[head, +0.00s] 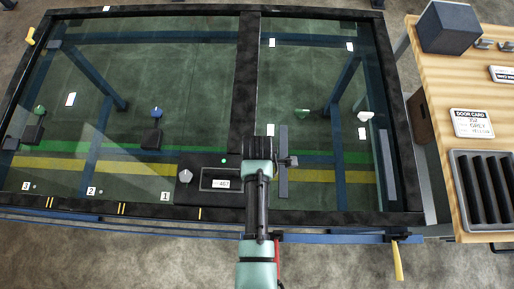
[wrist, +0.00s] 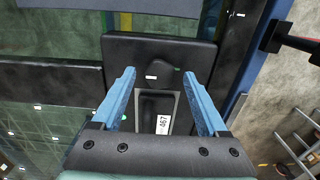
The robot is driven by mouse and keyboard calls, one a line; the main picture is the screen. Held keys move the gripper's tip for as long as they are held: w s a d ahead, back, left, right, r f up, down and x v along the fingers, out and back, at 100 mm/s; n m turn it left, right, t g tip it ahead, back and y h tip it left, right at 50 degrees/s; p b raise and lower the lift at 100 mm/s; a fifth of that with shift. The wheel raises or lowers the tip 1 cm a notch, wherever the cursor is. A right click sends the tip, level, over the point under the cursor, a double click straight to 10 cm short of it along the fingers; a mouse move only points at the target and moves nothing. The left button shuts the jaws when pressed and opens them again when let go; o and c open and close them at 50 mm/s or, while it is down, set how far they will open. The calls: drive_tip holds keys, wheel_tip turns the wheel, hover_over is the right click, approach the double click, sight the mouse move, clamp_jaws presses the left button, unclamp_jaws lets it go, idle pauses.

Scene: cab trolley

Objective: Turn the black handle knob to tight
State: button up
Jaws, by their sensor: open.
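A dark knob-like shape (wrist: 152,64) stands on the black panel (wrist: 117,50) in the wrist view, with a small white label (wrist: 151,77) and a green mark (wrist: 178,70) close by. Its outline is hard to make out against the panel. My gripper (wrist: 165,98) is open, its two blue fingers apart and empty, with the knob beyond and between the fingertips. In the head view my arm covers the right part of the panel (head: 206,160), and I cannot make out the knob or fingers there.
A recess with a label reading 467 (wrist: 163,124) lies between the fingers. A pale grey knob (head: 185,175) sits at the panel's left. Glass panes in a black frame (head: 245,70) surround it. A wooden bench (head: 438,65) stands at the right.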

clamp_jaws()
